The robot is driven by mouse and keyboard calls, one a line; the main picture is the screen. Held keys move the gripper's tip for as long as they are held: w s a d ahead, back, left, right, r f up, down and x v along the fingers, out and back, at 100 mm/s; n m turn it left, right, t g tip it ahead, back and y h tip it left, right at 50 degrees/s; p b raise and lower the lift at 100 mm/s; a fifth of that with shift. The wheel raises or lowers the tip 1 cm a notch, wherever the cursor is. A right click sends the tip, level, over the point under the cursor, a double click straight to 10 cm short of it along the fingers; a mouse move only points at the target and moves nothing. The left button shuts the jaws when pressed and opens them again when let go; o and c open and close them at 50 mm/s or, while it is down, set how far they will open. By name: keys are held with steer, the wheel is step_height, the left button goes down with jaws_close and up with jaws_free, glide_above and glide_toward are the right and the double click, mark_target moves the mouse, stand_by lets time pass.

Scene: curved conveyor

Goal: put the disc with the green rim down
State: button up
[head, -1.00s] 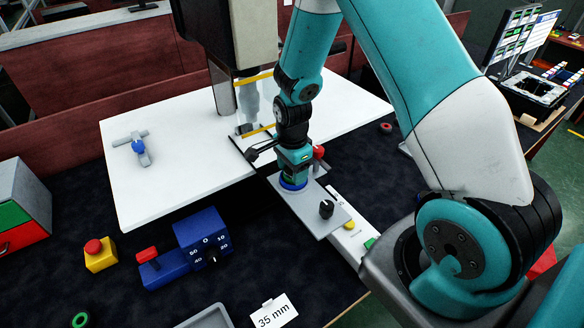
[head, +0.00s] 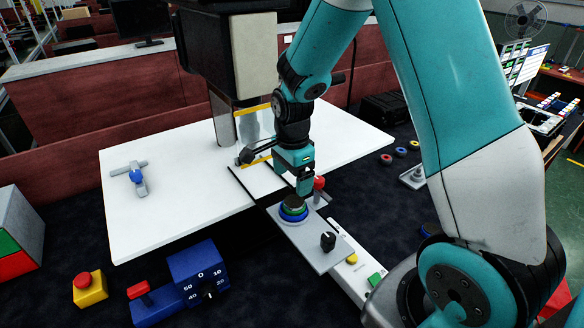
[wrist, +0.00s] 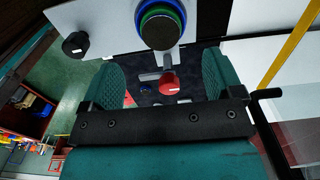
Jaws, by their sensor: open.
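The disc with the green rim (head: 293,206) has a dark top and lies flat on a disc with a blue rim (head: 292,217). Both are on a grey plate (head: 318,248). In the wrist view the green-rimmed disc (wrist: 160,28) shows at the top, with the blue rim (wrist: 141,12) around it. My gripper (head: 303,188) is just above the stack and apart from it in the head view. In the wrist view its two fingers (wrist: 160,82) are spread with nothing between them.
A black knob (head: 327,241) stands on the grey plate, and a red knob (head: 319,183) is close behind the stack. A machine head (head: 225,45) stands over the white table (head: 160,215) at the left. A yellow-edged clear panel (head: 257,125) is close to my wrist.

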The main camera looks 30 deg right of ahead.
steer(key=s+a+r+n+y, duration=0.2)
steer(key=s+a+r+n, duration=0.5)
steer(key=a+r+n, duration=0.3)
steer(key=s+a+r+n+y, duration=0.1)
steer(key=s+a+r+n, duration=0.1)
steer(key=s+n, duration=0.5)
steer(key=s+a+r+n+y, duration=0.1)
steer(key=s+a+r+n, duration=0.2)
steer(key=s+a+n, duration=0.2)
steer(key=s+n, duration=0.2)
steer(key=n, duration=0.1)
steer(key=shift+s+r+b, duration=0.25)
steer(key=shift+s+b, duration=0.15)
steer(key=shift+d, duration=0.1)
